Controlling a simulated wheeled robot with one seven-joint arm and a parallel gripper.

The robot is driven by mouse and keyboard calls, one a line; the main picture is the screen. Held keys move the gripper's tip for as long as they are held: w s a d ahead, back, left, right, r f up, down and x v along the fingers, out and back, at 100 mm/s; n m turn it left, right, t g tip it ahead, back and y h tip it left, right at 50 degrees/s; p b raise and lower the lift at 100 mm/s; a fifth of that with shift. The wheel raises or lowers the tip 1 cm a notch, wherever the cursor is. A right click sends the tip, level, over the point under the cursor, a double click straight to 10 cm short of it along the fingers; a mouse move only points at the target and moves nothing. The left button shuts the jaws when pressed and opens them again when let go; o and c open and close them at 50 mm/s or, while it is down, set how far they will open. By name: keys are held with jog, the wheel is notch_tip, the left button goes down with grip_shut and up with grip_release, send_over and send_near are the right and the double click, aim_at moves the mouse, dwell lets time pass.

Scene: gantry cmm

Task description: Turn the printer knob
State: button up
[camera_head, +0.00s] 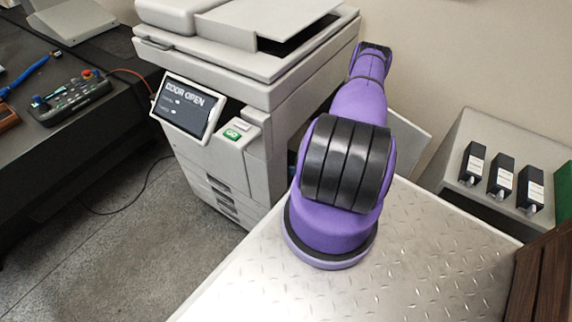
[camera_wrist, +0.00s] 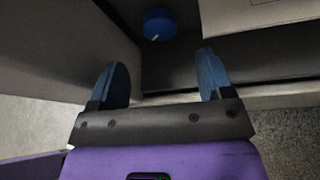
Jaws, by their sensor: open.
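The printer (camera_head: 225,75) is a large light-grey machine left of my purple arm in the head view. Its tilted screen (camera_head: 186,107) reads "DOOR OPEN", and a green button (camera_head: 232,134) sits beside the screen. In the wrist view a round blue knob (camera_wrist: 159,24) with a pale mark is in a dark recess of the printer. My gripper (camera_wrist: 162,80) is open, its two blue fingers apart with nothing between them. The knob lies beyond the fingertips, roughly centred between them and not touched. The knob and my gripper are hidden in the head view.
Pale panels stand left (camera_wrist: 50,50) and upper right (camera_wrist: 255,14) of the fingers in the wrist view. A grey box with several black units (camera_head: 501,174) is at the right. A dark table with a control box (camera_head: 72,97) is at the left.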

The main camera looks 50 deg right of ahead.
jog(key=shift+v, duration=1.3)
